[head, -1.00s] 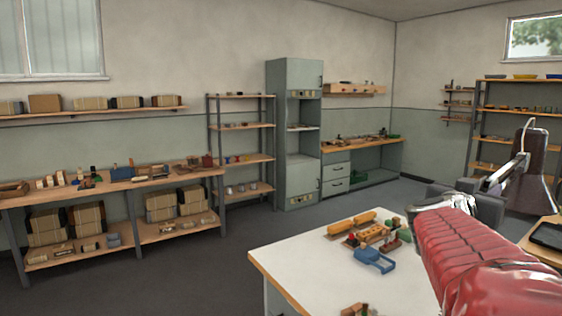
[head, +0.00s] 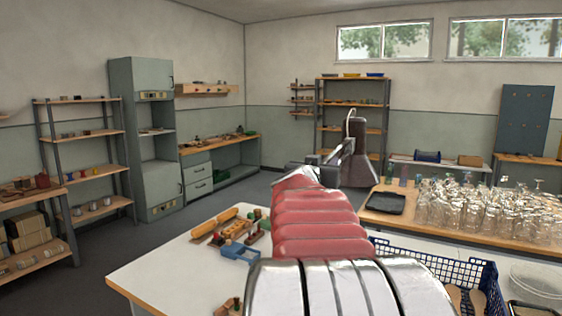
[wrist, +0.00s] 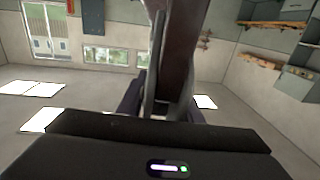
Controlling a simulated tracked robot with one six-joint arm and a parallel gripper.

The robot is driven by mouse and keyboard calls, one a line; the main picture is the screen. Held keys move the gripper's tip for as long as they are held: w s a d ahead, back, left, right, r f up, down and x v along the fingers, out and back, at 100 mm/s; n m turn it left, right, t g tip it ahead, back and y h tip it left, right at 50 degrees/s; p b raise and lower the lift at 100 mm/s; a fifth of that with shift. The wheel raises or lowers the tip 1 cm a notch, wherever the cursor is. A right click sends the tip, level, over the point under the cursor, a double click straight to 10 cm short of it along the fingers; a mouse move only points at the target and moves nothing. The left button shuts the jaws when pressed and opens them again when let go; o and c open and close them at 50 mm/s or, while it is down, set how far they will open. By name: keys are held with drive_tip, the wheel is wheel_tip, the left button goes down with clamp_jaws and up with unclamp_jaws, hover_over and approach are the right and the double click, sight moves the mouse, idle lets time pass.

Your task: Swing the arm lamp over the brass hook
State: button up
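The arm lamp (head: 358,152) shows in the head view beyond my red-sleeved arm. It has a dark brown shade hanging down, a thin jointed arm and a pale cord looping at its top. My gripper (head: 312,160) is at the left end of the lamp's arm, partly hidden by my own sleeve. In the wrist view the brown lamp shade (wrist: 182,45) and a grey bar rise between my two dark fingers (wrist: 160,105). Whether the fingers press on the lamp is not clear. I cannot make out a brass hook.
A white table (head: 165,268) holds a blue frame (head: 241,253) and several small wooden pieces. On the right, a wooden-topped bench carries a black tray (head: 385,203) and many clear glasses (head: 480,205). A blue crate (head: 480,275) stands before it. A blue board (head: 525,120) stands far right.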

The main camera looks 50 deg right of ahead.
drive_tip(key=shift+x, duration=1.45)
drive_tip(key=shift+c, duration=0.3)
clamp_jaws()
